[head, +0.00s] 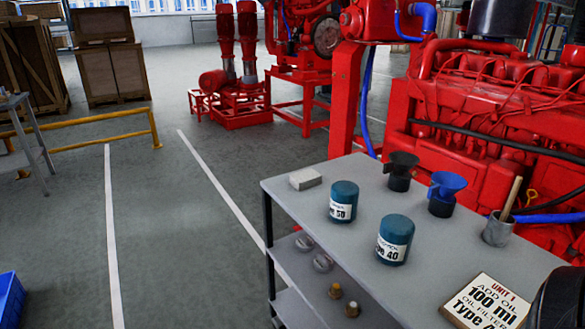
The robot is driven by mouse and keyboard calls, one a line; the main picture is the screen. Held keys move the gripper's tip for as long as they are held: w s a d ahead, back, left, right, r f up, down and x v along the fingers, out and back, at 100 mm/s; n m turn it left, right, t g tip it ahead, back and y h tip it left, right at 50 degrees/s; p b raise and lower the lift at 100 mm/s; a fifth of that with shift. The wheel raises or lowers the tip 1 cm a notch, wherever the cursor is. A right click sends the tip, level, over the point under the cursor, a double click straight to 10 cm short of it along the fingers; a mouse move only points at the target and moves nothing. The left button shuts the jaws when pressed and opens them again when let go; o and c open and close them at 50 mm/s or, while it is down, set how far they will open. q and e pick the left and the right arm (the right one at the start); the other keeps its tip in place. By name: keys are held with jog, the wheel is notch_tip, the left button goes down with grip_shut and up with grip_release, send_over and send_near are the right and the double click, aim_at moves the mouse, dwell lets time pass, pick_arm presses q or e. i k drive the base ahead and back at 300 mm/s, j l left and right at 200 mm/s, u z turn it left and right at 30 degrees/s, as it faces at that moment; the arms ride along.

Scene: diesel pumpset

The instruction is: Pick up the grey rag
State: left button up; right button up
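A small pale grey folded block (305,179), which looks like the grey rag, lies flat on the far left corner of the grey cart's top shelf (330,240). Nothing touches it or covers it. Neither of my grippers shows in the head view. A dark rounded shape at the bottom right edge looks like part of my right arm, with no fingers visible.
A red engine (480,110) is behind. Floor at left is open.

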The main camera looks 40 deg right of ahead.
aim_at(306, 179)
jog(key=i+j+z, duration=0.1)
jog(key=i+z, duration=0.3)
jog(key=i+j+z, duration=0.25)
jog(key=i+z, duration=0.15)
jog(key=i+j+z, duration=0.8)
